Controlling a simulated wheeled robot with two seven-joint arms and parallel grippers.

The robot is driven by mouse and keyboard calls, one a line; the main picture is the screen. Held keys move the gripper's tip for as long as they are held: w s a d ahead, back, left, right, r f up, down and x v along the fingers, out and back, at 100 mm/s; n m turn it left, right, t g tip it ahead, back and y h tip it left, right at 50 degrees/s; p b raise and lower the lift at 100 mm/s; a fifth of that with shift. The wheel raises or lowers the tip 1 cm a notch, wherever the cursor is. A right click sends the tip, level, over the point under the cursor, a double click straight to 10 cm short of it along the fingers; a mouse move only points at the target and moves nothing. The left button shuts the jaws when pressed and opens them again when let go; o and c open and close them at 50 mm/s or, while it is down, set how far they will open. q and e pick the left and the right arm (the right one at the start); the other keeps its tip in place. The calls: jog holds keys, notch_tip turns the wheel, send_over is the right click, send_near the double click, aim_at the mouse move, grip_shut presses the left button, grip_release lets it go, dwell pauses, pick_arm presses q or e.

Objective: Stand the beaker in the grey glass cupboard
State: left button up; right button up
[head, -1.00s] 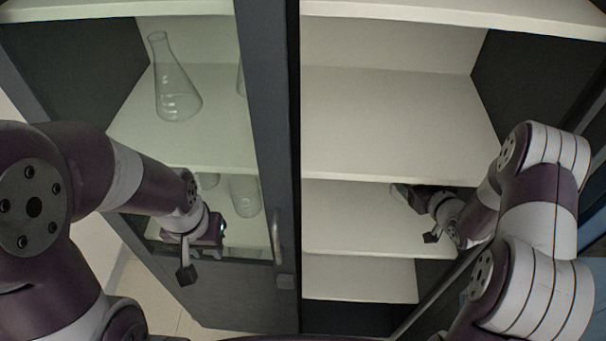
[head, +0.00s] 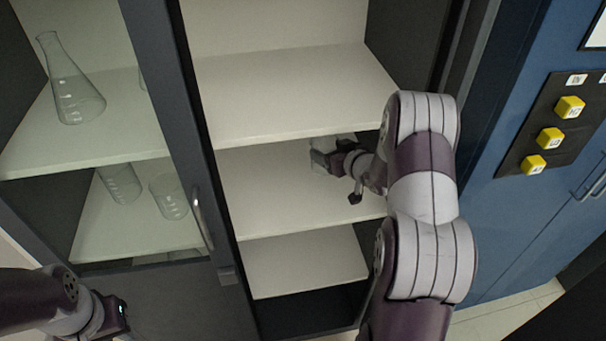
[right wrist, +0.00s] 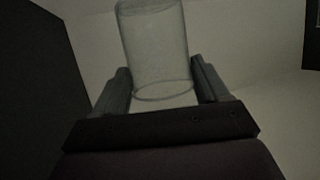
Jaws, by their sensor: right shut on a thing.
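The clear glass beaker (right wrist: 155,50) stands between the two fingers of my right gripper (right wrist: 160,88) in the right wrist view. The gripper is shut on it. In the head view my right gripper (head: 322,158) reaches into the open right side of the grey glass cupboard (head: 172,110), above the middle shelf (head: 275,190) and below the upper one. The beaker is faint there, and I cannot tell whether its base touches the shelf. My left gripper (head: 118,318) is low at the left, outside the cupboard; its fingers do not show clearly.
Behind the cupboard's left glass door are a conical flask (head: 72,85) on the upper shelf and beakers (head: 170,197) below. The middle shelf looks clear left of my right gripper. A blue cabinet with yellow buttons (head: 550,138) stands to the right.

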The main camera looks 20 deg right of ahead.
jog(key=f, duration=0.6)
jog(key=shift+s+f, duration=0.3)
jog(key=shift+w+f, duration=0.1)
jog(key=shift+s, duration=0.2)
jog(key=o, duration=1.2)
jog(key=shift+c, duration=0.2)
jog(key=shift+o, duration=1.1)
jog(key=shift+w+f, duration=0.1)
jog(key=shift+w, duration=0.05)
jog(key=shift+r, duration=0.2)
jog(key=a+v, duration=0.1)
jog(key=v, duration=0.6)
jog(key=s+a+r+g, duration=0.2)
jog(key=s+a+g, duration=0.4)
jog(key=s+a, duration=0.3)
jog(key=s+a+r+g+h, duration=0.1)
jog(key=s+a+r+g, duration=0.2)
jog(key=s+a+g, duration=0.3)
jog(key=s+a, duration=0.3)
jog(key=s, duration=0.2)
jog(key=shift+r+m+b, duration=0.25)
jog(key=shift+m+b, duration=0.05)
